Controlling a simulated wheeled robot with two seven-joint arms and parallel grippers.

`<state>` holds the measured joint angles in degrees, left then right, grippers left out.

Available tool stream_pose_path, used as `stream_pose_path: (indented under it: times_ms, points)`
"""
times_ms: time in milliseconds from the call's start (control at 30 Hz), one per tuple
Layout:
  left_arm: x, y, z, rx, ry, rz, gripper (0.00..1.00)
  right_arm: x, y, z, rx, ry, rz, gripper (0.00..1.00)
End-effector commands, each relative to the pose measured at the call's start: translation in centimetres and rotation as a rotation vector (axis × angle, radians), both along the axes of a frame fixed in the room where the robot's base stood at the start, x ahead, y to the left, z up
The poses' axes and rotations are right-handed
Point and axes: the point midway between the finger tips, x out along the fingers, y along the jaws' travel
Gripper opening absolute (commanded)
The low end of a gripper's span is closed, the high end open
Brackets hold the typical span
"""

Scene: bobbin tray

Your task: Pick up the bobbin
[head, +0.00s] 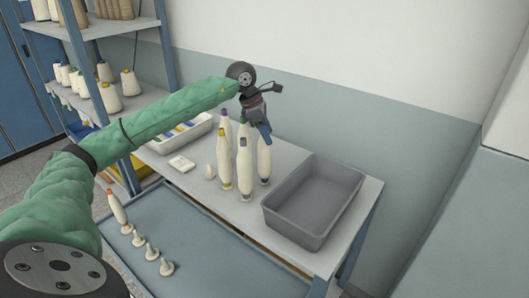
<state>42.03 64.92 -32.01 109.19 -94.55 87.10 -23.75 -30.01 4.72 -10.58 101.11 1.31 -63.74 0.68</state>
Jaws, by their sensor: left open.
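Several tall cream bobbins with coloured tips stand upright in a cluster on the grey table. A green-tipped bobbin (243,160) is in front, one with a yellow band (225,160) is to its left, and another bobbin (264,162) is to its right. An orange-tipped bobbin (118,210) stands apart, tilted, at the lower left. My left gripper (264,129) is open, pointing down over the right-hand bobbin of the cluster. It hides that bobbin's top, and I cannot tell whether they touch. My right gripper is out of view.
An empty grey bin (315,234) stands right of the cluster. A blue-grey tray (200,257) lies in front, with several small white pegs (152,252) at its left. A white tray (202,126) sits behind my left arm. Shelves (130,27) with cones rise at the left.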

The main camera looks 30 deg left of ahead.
Motion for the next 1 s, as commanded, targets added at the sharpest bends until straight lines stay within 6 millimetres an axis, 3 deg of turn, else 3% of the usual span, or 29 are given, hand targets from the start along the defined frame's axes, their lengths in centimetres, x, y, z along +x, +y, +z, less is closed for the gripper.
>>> stream_pose_path:
  times_ms: [267, 533, 833, 1000]
  points:
    - [0.0, 0.0, -0.1, 0.0, 0.0, 0.0, 0.53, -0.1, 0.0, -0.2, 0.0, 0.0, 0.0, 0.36]
    - [0.0, 0.0, -0.1, 0.0, 0.0, 0.0, 0.0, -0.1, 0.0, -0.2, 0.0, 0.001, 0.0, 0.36]
    - [0.0, 0.0, 0.1, 0.0, -0.001, 0.0, 0.0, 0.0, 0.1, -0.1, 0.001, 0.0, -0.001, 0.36]
    - [0.1, 0.0, 1.8, -0.001, -0.003, 0.001, 0.0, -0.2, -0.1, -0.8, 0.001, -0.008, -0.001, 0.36]
